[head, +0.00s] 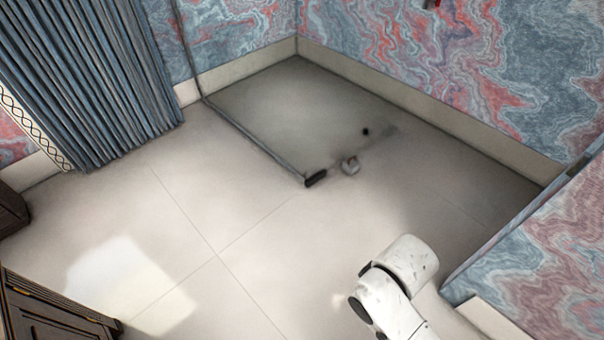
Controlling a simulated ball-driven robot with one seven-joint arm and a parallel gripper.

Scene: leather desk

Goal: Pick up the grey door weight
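A small, rounded grey object (350,165), which looks like the grey door weight, sits on the pale floor near the middle of the head view. It is small in the picture, so its exact shape is hard to tell. A short dark piece (315,178) lies just to its left, at the near end of a thin dark edge. Only a white part of my arm shows at the lower right, well apart from the weight. My gripper is not in view.
A thin dark edge (250,139) runs across the floor. A small dark round spot (366,131) lies beyond the weight. A blue curtain (95,80) hangs at left; dark furniture (55,315) stands lower left. Marbled walls close the back and right. The tiled floor (215,220) is clear.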

